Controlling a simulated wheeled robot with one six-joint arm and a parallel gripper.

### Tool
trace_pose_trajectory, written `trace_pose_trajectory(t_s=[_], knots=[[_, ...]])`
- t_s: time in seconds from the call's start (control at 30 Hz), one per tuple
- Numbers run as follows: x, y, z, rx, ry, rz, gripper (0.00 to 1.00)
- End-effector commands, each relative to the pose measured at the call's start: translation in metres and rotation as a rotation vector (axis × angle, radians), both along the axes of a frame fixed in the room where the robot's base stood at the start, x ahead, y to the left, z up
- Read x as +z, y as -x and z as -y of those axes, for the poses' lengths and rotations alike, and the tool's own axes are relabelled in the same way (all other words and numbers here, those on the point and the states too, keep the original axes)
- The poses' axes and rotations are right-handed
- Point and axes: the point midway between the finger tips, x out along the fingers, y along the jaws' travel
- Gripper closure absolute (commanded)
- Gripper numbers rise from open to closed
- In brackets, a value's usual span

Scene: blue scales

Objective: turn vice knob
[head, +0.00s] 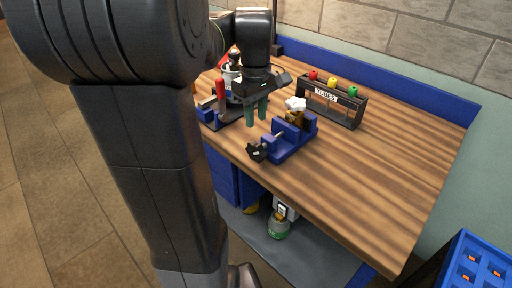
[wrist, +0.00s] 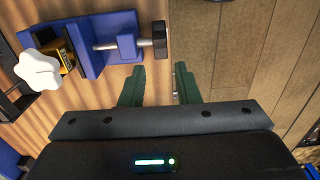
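The blue vice (head: 287,141) stands at the front edge of the wooden bench. Its black knob (head: 257,152) sits on a metal screw at the vice's near end and juts out past the bench edge. In the wrist view, the knob (wrist: 159,39) is at the top middle, beyond my fingertips and apart from them. The vice body (wrist: 85,40) lies to its left. My gripper (head: 257,114) is open and empty, with two green fingers pointing down in the head view, above and left of the vice. In the wrist view, my gripper (wrist: 158,80) shows a clear gap between its fingers.
A white star-shaped handle (head: 296,104) tops a brown item at the vice. A rack labelled TUBES (head: 333,101) with red, yellow and green caps stands behind. A red-handled tool (head: 220,95) and other gear stand at left. The bench's right side (head: 400,170) is clear.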

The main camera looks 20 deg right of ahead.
Motion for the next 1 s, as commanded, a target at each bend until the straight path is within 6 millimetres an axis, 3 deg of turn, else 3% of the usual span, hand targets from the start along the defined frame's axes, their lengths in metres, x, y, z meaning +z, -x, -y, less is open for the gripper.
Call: trace_pose_trajectory(t_s=[0.5, 0.7, 1.0], knots=[[-0.103, 0.001, 0.0, -0.001, -0.004, -0.002, 0.71], [-0.122, 0.001, 0.0, -0.001, -0.002, 0.0, 0.71], [-0.125, 0.001, 0.0, -0.001, -0.003, 0.001, 0.71]])
